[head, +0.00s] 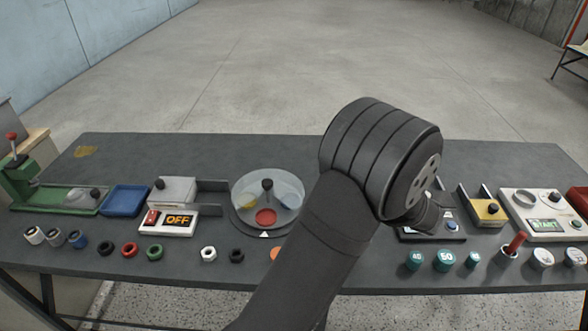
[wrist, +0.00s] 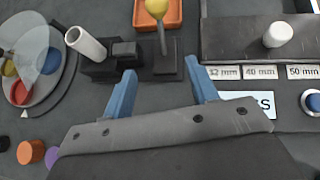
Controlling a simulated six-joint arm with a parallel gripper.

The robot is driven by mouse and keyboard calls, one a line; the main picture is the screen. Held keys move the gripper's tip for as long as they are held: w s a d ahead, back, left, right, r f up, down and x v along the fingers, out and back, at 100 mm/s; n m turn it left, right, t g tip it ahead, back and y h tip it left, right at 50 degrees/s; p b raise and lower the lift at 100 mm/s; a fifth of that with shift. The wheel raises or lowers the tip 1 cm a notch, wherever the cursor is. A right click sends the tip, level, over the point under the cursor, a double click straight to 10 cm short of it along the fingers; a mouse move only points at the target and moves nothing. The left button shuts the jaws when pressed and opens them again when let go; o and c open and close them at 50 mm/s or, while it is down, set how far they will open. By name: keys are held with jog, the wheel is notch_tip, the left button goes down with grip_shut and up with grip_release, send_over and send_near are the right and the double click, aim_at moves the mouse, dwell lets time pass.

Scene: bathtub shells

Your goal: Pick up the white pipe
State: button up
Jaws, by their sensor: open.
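A white pipe (wrist: 86,45) shows in the wrist view at the upper left. It is tilted, with its dark open end toward the upper left, and its lower right end is beside a black block (wrist: 112,58). My gripper (wrist: 162,88) is open, with its two blue fingers apart and nothing visible between them. The pipe is outside the fingers, beyond the left one. In the head view I cannot make out the pipe, and my arm covers that part of the table; the fingers are hidden there too.
A yellow-knobbed lever (wrist: 158,12) stands ahead of the fingers, before an orange tray (wrist: 172,18). A round dial (wrist: 40,62) is left of the pipe. A dark block with a white cylinder (wrist: 278,35) is at right. The table's (head: 140,150) back strip is mostly clear.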

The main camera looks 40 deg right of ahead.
jog(key=w+a+r+n+g+y, duration=0.4)
jog(key=w+a+n, duration=0.4)
jog(key=w+n, duration=0.45)
notch_tip(320, 180, up, 10)
jog(key=w+a+n+g+h, duration=0.25)
jog(key=n+g, duration=0.25)
jog(key=n, duration=0.7)
jog(key=x, duration=1.2)
jog(key=shift+w+f, duration=0.1)
jog(key=shift+f, duration=0.05)
jog(key=x, duration=0.5)
jog(key=shift+f, duration=0.1)
jog(key=c, duration=1.1)
